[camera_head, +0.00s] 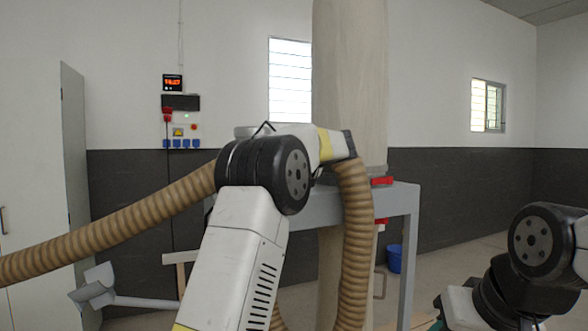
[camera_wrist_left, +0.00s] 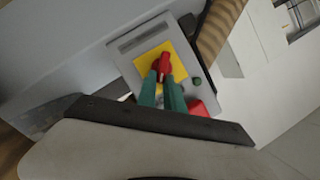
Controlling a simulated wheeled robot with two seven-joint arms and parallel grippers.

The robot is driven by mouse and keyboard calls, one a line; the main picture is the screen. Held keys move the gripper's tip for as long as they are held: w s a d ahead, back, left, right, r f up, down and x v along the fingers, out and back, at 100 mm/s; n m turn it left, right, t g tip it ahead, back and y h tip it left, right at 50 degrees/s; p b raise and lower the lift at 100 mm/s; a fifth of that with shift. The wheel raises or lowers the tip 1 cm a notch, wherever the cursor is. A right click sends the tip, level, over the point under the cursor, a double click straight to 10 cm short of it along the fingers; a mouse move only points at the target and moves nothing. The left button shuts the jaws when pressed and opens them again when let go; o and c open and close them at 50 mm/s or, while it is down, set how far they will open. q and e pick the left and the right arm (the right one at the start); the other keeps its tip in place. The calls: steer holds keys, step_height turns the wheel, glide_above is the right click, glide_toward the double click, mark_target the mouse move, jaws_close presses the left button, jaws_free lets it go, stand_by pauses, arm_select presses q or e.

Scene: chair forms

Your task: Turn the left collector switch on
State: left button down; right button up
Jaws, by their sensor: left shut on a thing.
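The switch is a red rotary knob (camera_wrist_left: 163,65) on a yellow plate (camera_wrist_left: 148,62), set in a grey switch box (camera_wrist_left: 127,46) in the left wrist view. My left gripper (camera_wrist_left: 161,84) has green fingers that are shut on the red knob. A small dark green round button (camera_wrist_left: 197,80) sits beside the plate. The collector has a tall pale filter bag (camera_head: 350,70) on a grey stand (camera_head: 400,205) in the head view. There, my left arm hides the switch and the left gripper. My right arm shows at the lower right; its gripper is out of view.
A ribbed brown hose (camera_head: 110,235) runs in from the left, and another (camera_head: 352,240) hangs beside the stand. A red part (camera_wrist_left: 203,107) lies close beside my left fingers. A blue bucket (camera_head: 394,258) stands behind the stand. A pale cabinet (camera_head: 35,150) is at far left.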

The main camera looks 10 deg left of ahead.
arm_select(q)
steer(key=shift+w+d+f+m+y, duration=0.1)
steer(key=shift+f+m+y, duration=0.4)
steer(key=shift+m, duration=0.75)
steer(key=shift+w+d+f+m+y, duration=0.15)
steer(key=shift+m+y, duration=0.55)
steer(key=shift+m, duration=0.6)
steer(key=shift+d+f+m+y, duration=0.1)
steer(key=shift+f+m+y, duration=0.4)
steer(key=shift+m, duration=0.75)
steer(key=shift+r, duration=0.1)
steer(key=c, duration=1.5)
jaws_free()
steer(key=shift+o, duration=0.2)
steer(key=v, duration=0.7)
steer(key=shift+s+d, duration=0.2)
steer(key=shift+d, duration=0.1)
